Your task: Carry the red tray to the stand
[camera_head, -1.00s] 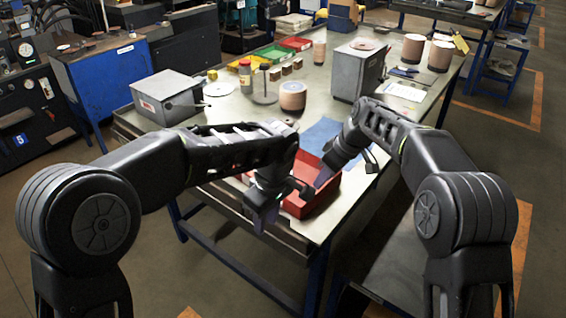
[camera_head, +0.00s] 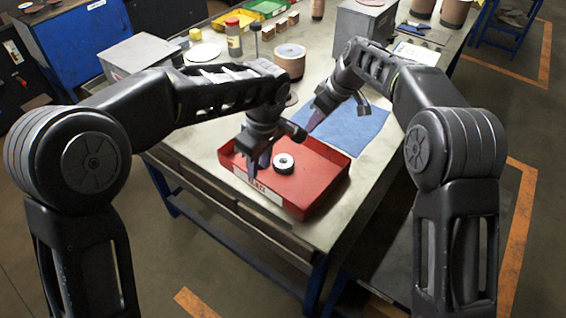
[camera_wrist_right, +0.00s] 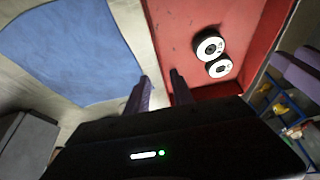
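The red tray (camera_head: 325,172) lies on the near end of the workbench, with a white label on its front wall. A white-topped disc with a dark centre (camera_head: 284,162) lies in it; the right wrist view shows two such discs (camera_wrist_right: 209,47), (camera_wrist_right: 219,67). My left gripper (camera_head: 259,162) is open at the tray's left side, its purple fingers near the left wall; contact is unclear. My right gripper (camera_head: 314,120) is open and empty at the tray's far edge. In the right wrist view its fingers (camera_wrist_right: 160,88) appear either side of the tray's edge. I cannot identify the stand with certainty.
A blue mat (camera_head: 350,128) lies behind the tray. A low dark surface (camera_head: 385,250) is right of the workbench, partly hidden by my right arm. A copper-coloured cylinder (camera_head: 289,66), a grey box (camera_head: 140,54) and bottles stand farther back.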

